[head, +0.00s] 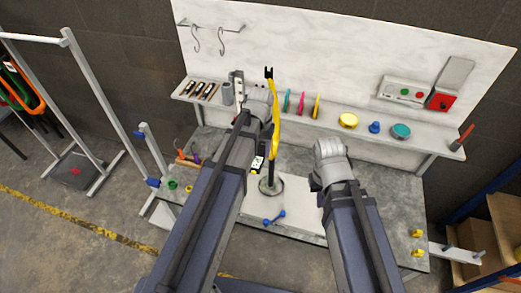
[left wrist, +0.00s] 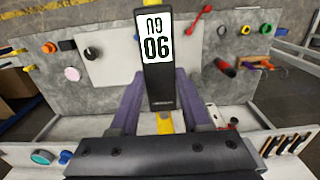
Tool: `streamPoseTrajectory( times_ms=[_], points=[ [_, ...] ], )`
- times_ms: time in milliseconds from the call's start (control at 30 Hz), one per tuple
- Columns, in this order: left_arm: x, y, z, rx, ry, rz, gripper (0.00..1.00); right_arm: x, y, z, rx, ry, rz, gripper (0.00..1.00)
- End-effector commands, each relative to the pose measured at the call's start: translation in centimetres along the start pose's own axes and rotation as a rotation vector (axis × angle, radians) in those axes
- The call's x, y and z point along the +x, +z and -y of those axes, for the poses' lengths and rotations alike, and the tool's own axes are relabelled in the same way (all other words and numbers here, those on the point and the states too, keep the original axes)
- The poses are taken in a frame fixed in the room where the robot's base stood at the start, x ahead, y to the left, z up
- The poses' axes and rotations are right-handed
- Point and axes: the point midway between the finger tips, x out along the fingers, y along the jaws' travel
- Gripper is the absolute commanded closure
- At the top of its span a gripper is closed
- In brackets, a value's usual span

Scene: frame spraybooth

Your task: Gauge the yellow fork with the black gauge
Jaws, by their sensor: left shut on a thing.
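The yellow fork (head: 274,135) is long and upright, with black tips at its top, beside my left arm above a round stand base (head: 271,187). A strip of yellow shows between the fingers in the left wrist view (left wrist: 165,121). My left gripper (left wrist: 158,100) is shut on the black gauge (left wrist: 160,78), whose white display shows upside-down characters. The gauge hides what lies behind it, and I cannot tell whether it touches the fork. In the head view my arm hides the left fingers. My right gripper (head: 330,152) is above the bench; its fingers are hidden.
A shelf behind holds a yellow disc (head: 347,120), a teal disc (head: 400,131) and coloured upright pieces. A red-button box (head: 441,100) stands at its right. A blue dumbbell-shaped piece (head: 273,217) lies at the bench front.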

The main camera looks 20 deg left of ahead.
Motion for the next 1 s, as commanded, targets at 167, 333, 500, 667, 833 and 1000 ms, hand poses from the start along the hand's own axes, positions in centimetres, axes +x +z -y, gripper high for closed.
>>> streamPoseTrajectory(
  times_ms=[167,333,500,667,833,1000],
  points=[
    [0.0,-0.2,0.0,0.0,0.0,0.0,1.0,0.0,0.0,0.0,0.0,0.0,0.0,1.0],
    [0.0,-0.5,0.0,0.0,0.0,0.0,1.0,0.0,0.0,0.0,0.0,0.0,0.0,1.0],
    [0.0,-0.6,0.0,0.0,0.0,0.0,1.0,0.0,0.0,0.0,0.0,0.0,0.0,1.0],
    [0.0,-0.8,0.0,0.0,0.0,0.0,1.0,0.0,0.0,0.0,0.0,0.0,0.0,1.0],
    [0.0,-1.0,0.0,0.0,0.0,0.0,1.0,0.0,0.0,0.0,0.0,0.0,0.0,1.0],
    [0.0,-1.2,0.0,0.0,0.0,0.0,1.0,0.0,0.0,0.0,0.0,0.0,0.0,1.0]
  ],
)
